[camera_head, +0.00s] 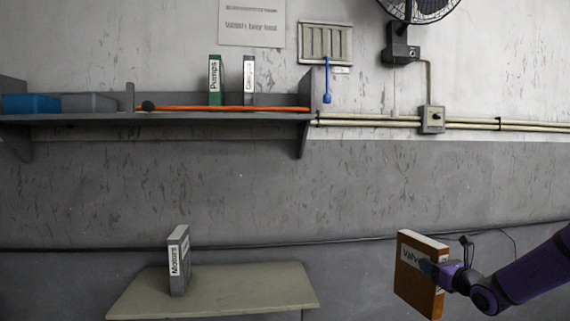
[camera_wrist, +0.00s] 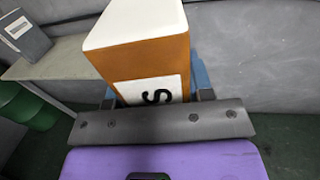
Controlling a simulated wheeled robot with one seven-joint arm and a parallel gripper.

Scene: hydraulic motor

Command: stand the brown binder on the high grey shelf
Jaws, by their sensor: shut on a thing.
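The brown binder (camera_head: 418,283), with a white label on its spine, is held upright in the air at the lower right of the head view. My gripper (camera_head: 432,268) is shut on it from the right. In the wrist view the binder (camera_wrist: 150,62) fills the upper middle, between the fingers of my gripper (camera_wrist: 155,95). The high grey shelf (camera_head: 220,119) is on the wall at the upper left, well above and left of the binder.
On the shelf stand a green binder (camera_head: 215,80) and a grey binder (camera_head: 249,80), behind an orange bar (camera_head: 225,108). Blue (camera_head: 30,103) and grey (camera_head: 90,102) bins sit at its left. A grey binder (camera_head: 179,260) stands on the low table (camera_head: 240,290).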

